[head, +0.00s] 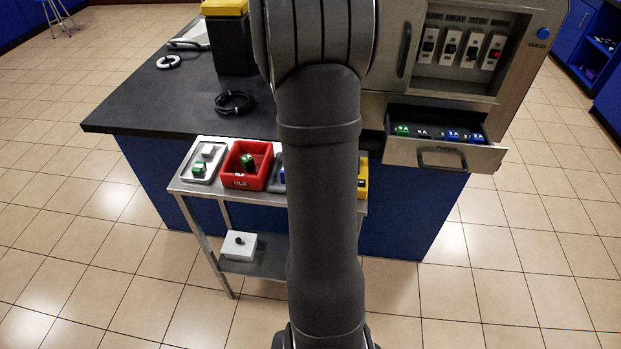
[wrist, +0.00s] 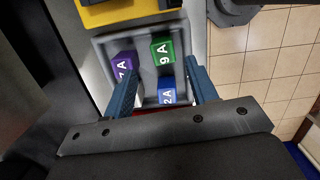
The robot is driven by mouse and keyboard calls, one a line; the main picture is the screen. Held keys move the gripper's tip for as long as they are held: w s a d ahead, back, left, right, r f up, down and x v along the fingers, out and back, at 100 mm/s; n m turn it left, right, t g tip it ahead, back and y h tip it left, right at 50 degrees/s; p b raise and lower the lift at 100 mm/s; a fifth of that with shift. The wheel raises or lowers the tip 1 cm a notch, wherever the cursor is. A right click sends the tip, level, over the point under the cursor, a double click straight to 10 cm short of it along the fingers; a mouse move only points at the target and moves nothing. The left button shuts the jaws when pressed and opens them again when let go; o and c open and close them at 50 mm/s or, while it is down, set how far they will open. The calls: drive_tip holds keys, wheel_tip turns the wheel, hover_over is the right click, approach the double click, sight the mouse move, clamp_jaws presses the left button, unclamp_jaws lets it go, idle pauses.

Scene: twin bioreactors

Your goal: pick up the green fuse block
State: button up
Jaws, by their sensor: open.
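In the wrist view a green fuse block (wrist: 162,51) marked 9 A lies in a grey tray (wrist: 143,44). A purple block (wrist: 124,66) marked 7 A is to its left and a blue block (wrist: 167,92) marked 2 A is below it. My gripper (wrist: 162,60) is open and empty, its two blue fingers on either side of the view over the tray. In the head view my arm hides the gripper and most of this tray. Other green blocks show there in a red bin (head: 234,178), on a pale tray (head: 197,167) and in the drawer (head: 402,130).
A yellow bin (wrist: 118,12) borders the grey tray in the wrist view. The trays stand on a metal cart (head: 210,190) beside the dark counter (head: 135,110). The open drawer's front (head: 465,158) juts out at right. A black cable coil (head: 234,103) lies on the counter.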

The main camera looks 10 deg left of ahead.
drive_tip(key=f, duration=0.3)
drive_tip(key=d+f, duration=0.1)
drive_tip(key=shift+s+f, duration=0.25)
drive_tip(key=shift+f, duration=0.1)
drive_tip(key=c, duration=1.1)
drive_tip(key=shift+r, duration=0.1)
